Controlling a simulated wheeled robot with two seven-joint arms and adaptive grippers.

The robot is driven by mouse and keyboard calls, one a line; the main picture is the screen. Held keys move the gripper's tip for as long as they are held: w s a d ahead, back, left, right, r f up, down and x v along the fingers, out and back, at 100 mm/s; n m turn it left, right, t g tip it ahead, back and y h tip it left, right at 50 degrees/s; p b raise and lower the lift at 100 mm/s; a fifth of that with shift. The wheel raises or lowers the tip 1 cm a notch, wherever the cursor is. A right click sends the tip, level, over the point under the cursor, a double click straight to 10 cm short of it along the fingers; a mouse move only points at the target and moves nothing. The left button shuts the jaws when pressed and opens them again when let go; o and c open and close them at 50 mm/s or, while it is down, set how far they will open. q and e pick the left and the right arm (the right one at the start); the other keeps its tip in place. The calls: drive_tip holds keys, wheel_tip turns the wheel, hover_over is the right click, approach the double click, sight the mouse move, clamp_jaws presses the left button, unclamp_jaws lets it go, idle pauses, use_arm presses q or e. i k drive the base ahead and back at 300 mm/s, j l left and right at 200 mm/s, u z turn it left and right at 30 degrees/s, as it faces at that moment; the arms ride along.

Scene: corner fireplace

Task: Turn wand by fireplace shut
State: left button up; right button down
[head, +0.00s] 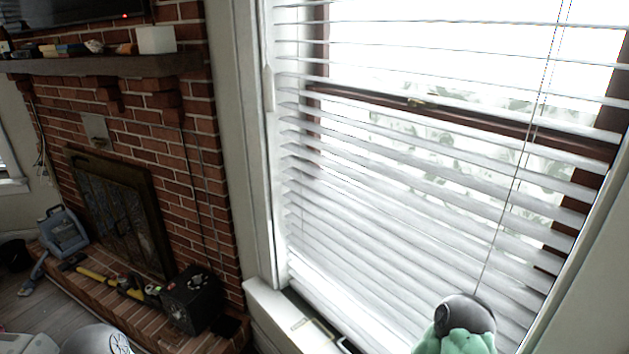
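White horizontal blinds (400,190) cover the window to the right of the fireplace. Their slats are tilted open, and bright light and foliage show between them. A thin white wand (268,88) hangs along the left edge of the blinds, beside the window frame. Its lower end is hard to make out against the white trim. A thin pull cord (515,170) hangs at the right side of the blinds. The brick fireplace (205,150) is at the left. Neither of my grippers shows in the head view, and nothing is touching the wand.
A mantel shelf (100,66) holds small items and a white box (156,40). A black box (193,300), yellow-handled tool (105,281) and blue-grey case (62,232) sit on the hearth. A white sill (285,318) runs below the window. A mint-green object (455,343) is at bottom right.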

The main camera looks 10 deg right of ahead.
sight(267, 72)
drive_tip(key=i+j+z, duration=0.1)
drive_tip(key=j, duration=0.2)
drive_tip(key=i+l+u, duration=0.1)
drive_tip(key=l+u, duration=0.15)
drive_tip(key=u, duration=0.25)
drive_tip(key=l+u, duration=0.3)
drive_tip(key=u, duration=0.15)
drive_tip(key=l+u, duration=0.25)
drive_tip(key=u, duration=0.25)
